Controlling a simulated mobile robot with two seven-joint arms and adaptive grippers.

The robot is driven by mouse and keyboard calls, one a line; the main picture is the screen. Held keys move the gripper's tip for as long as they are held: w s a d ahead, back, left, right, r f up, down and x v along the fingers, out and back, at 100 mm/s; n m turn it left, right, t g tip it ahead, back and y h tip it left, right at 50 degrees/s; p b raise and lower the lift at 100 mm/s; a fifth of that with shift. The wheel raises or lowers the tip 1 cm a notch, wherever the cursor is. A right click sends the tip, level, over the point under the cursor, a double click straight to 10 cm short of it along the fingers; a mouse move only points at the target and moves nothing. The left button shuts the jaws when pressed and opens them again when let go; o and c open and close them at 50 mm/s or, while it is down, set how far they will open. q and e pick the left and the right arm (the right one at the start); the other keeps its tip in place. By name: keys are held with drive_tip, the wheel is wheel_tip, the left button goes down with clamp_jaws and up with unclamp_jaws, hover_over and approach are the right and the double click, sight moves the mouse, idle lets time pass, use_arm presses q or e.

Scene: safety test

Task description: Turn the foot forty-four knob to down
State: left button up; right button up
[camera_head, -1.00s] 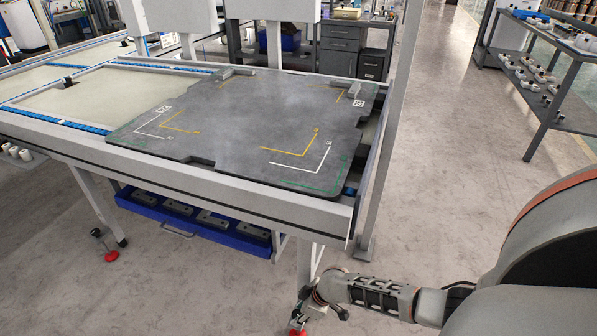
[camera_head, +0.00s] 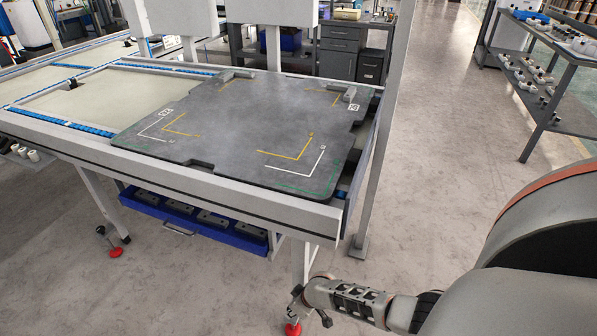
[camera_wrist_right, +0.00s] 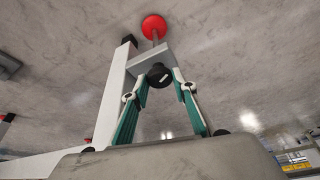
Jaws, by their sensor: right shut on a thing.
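A table leg ends in a red foot (camera_head: 293,329) at the bottom of the head view. The red foot also shows at the top of the right wrist view (camera_wrist_right: 154,25). A grey bracket by this leg carries a black knob (camera_wrist_right: 159,74) with a pale mark on its face. My right gripper (camera_wrist_right: 161,78) has its teal fingers on both sides of the knob and is shut on it. In the head view my right gripper (camera_head: 303,309) is small beside the leg, and the knob cannot be made out there. No number shows. My left gripper is not in view.
The worktable with a dark plate (camera_head: 240,125) stands above the foot. A blue drawer (camera_head: 195,222) hangs under it. Another red foot (camera_head: 115,252) stands at the left leg. A grey shelf rack (camera_head: 545,85) is at the right. The floor between is clear.

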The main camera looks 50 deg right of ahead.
drive_tip(key=m, duration=0.1)
drive_tip(key=m+h+p, duration=0.1)
drive_tip(key=m, duration=0.1)
drive_tip(key=shift+w+a+r+p, duration=0.1)
drive_tip(key=shift+a+p, duration=0.15)
drive_tip(key=shift+p, duration=0.05)
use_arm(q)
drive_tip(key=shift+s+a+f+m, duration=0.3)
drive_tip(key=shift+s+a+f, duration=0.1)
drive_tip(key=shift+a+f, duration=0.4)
use_arm(e)
drive_tip(key=shift+s+f+m+h, duration=0.1)
drive_tip(key=shift+m+h, duration=0.2)
drive_tip(key=shift+m, duration=0.4)
drive_tip(key=shift+s+f+m+h, duration=0.1)
drive_tip(key=shift+m+h, duration=0.2)
drive_tip(key=shift+m, duration=0.4)
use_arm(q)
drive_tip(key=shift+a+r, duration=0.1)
use_arm(e)
drive_tip(key=shift+g, duration=0.3)
drive_tip(key=o, duration=0.8)
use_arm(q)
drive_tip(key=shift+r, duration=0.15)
use_arm(e)
drive_tip(key=shift+r, duration=0.15)
